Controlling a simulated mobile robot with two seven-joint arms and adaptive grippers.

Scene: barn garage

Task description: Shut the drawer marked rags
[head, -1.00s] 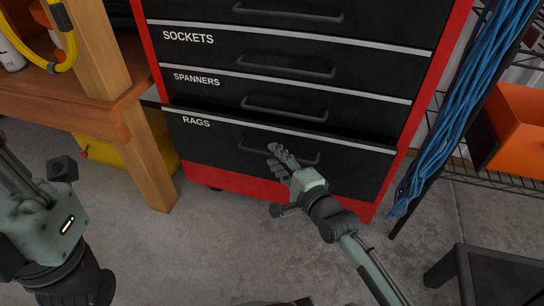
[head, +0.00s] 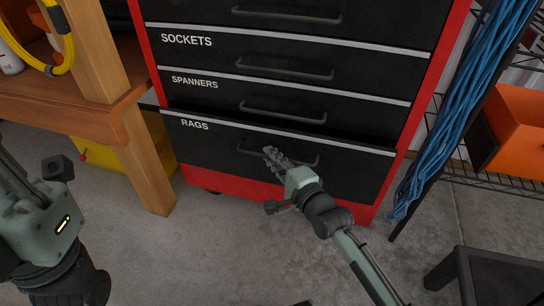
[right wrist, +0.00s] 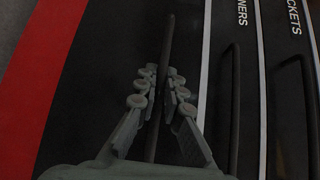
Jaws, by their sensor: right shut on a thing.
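The rags drawer (head: 225,153) is the lowest black drawer of the red cabinet, with a white RAGS label. It stands slightly out from the drawers above, with a dark gap along its top edge. My right gripper (head: 271,154) is at the left part of its dark bar handle (head: 305,159). In the right wrist view my right gripper (right wrist: 155,92) has its fingers on both sides of the handle (right wrist: 168,45), shut on it. My left gripper (head: 48,215) is at the lower left, away from the cabinet; its fingers are not clear.
The spanners drawer (head: 225,98) and sockets drawer (head: 225,55) above look shut. A wooden bench (head: 145,160) stands left of the cabinet. Blue cables (head: 455,120) and a rack with an orange bin (head: 515,130) are at the right. A dark stool (head: 495,275) is at lower right.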

